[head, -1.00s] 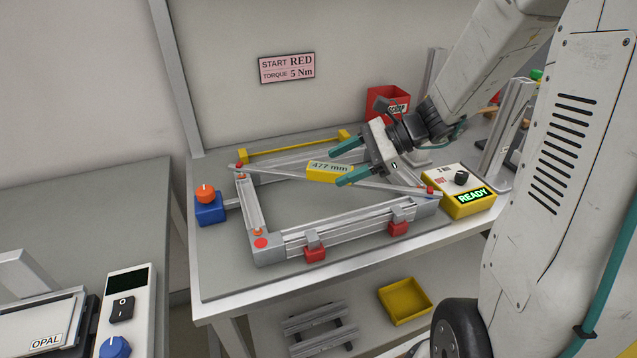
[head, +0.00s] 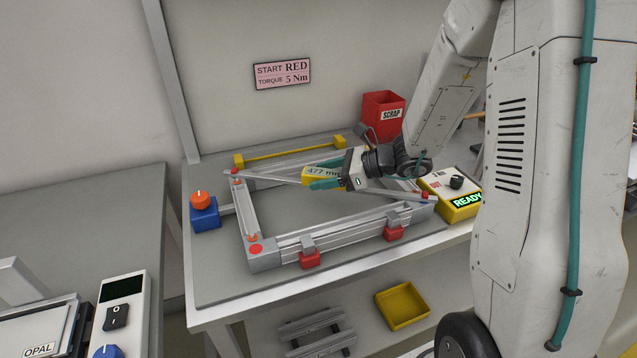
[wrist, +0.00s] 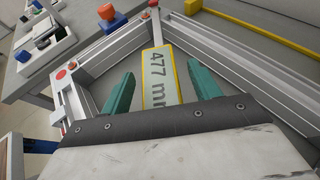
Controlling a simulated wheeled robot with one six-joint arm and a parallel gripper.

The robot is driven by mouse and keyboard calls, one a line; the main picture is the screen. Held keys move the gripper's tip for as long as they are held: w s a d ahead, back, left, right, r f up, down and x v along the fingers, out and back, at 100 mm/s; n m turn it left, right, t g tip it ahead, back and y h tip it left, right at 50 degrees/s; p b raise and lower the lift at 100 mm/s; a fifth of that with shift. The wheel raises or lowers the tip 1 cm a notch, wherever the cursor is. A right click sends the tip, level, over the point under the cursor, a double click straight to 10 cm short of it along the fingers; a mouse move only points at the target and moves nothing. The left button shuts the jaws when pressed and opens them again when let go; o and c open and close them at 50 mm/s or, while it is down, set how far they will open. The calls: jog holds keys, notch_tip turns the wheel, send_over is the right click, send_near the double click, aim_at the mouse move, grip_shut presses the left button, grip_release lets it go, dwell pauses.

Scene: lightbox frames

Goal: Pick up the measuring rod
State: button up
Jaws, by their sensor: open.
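The measuring rod (head: 275,178) is a thin grey bar with a yellow-edged display (wrist: 157,82) reading 477 mm. It lies diagonally across the aluminium frame (head: 300,245), with red ends near two opposite corners. My gripper (head: 319,175) is over the rod's middle, its teal fingers open. In the wrist view the two fingers (wrist: 154,72) stand apart, one on each side of the display, with nothing gripped. Part of the display and the rod's right stretch are hidden behind my gripper in the head view. I cannot tell how far the fingertips reach down beside the display.
Red clamps (head: 393,233) line the frame's front. A yellow box reading READY (head: 452,208) stands right, a blue block with an orange knob (head: 204,211) left. A yellow bar (head: 290,150) and a red SCRAP bin (head: 383,112) are behind. The frame's inside is mostly clear.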

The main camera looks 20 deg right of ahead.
grip_shut()
jog(key=shift+r, duration=0.1)
